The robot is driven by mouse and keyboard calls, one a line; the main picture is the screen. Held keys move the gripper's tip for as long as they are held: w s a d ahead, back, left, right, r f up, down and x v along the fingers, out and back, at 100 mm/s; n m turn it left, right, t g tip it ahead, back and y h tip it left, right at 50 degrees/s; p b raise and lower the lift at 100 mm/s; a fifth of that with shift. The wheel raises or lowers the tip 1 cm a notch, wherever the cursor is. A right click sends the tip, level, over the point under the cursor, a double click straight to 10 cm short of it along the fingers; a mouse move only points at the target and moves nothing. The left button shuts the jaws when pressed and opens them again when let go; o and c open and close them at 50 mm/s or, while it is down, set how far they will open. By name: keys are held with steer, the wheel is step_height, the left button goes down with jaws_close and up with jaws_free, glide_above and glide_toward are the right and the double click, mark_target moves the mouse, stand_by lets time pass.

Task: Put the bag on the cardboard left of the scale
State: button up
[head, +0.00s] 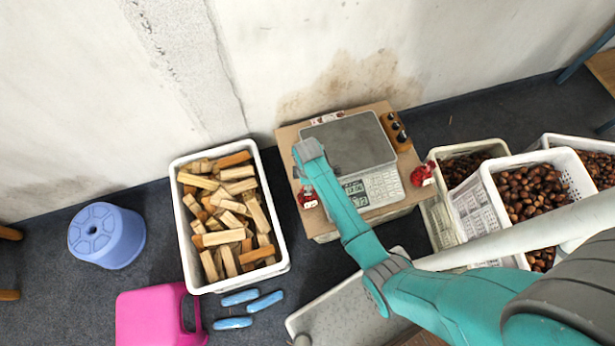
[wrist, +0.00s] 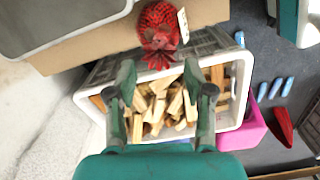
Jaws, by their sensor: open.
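A red net bag (head: 307,198) lies on the cardboard (head: 289,140) left of the scale (head: 352,143), partly hidden by my arm. In the wrist view this bag (wrist: 160,24) has a white tag and lies near the cardboard's edge (wrist: 95,47). A second red bag (head: 423,174) is at the right of the scale, by the cardboard's right edge. My gripper (head: 309,150) is above the left part of the scale and cardboard. In the wrist view my gripper (wrist: 165,88) is open and empty, its fingers apart from the bag.
A white crate of wood pieces (head: 186,270) stands left of the cardboard. Crates of chestnuts (head: 490,200) stand at the right. A blue stool (head: 107,235), a pink object (head: 150,318) and blue pieces (head: 265,302) are on the floor. A wall is behind.

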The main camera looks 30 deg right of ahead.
steer(key=shift+r, duration=2.35)
steer(key=shift+s+f, duration=0.25)
steer(key=shift+s, duration=0.1)
steer(key=s+a+r+m+t, duration=0.1)
steer(key=s+m+t, duration=0.25)
steer(key=s, duration=0.55)
steer(key=s+a+r+m+t, duration=0.1)
steer(key=s+r+m+t, duration=0.2)
steer(key=s, duration=0.6)
steer(key=s+r+m+t, duration=0.3)
steer(key=s+r, duration=0.4)
steer(key=r, duration=0.7)
steer(key=s+a+r+m+t, duration=0.1)
steer(key=s+r+m+t, duration=0.2)
steer(key=r, duration=1.1)
steer(key=s+t, duration=0.2)
steer(key=s, duration=0.2)
